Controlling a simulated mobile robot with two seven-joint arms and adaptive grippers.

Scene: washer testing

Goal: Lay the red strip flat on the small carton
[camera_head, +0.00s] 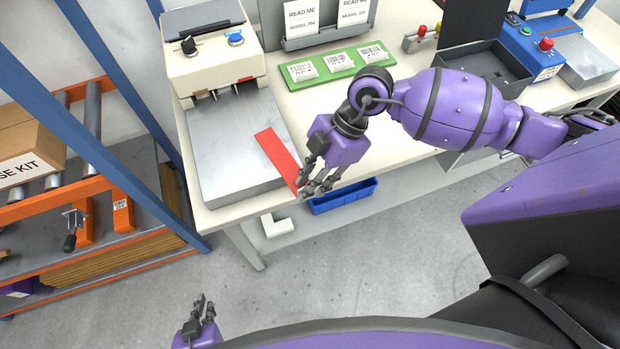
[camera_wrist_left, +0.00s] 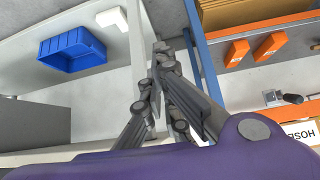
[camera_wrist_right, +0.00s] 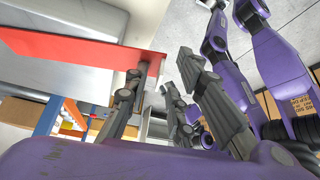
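My right gripper (camera_head: 312,184) is open at the strip's near end; one finger overlaps that end in the right wrist view (camera_wrist_right: 163,85). I cannot tell whether it touches the strip. A brown carton labelled HOSE KIT (camera_head: 35,150) sits on the roller rack at left; whether it is the small carton is unclear. My left gripper (camera_head: 203,308) is empty, low over the floor, its fingertips together in the left wrist view (camera_wrist_left: 158,65).
A cream test machine (camera_head: 210,60) stands behind the steel plate (camera_head: 230,130). A green board with white labels (camera_head: 332,66) and a grey tray (camera_head: 485,62) lie further right. A blue bin (camera_head: 343,197) sits below the bench. A blue post (camera_head: 90,130) stands between rack and bench.

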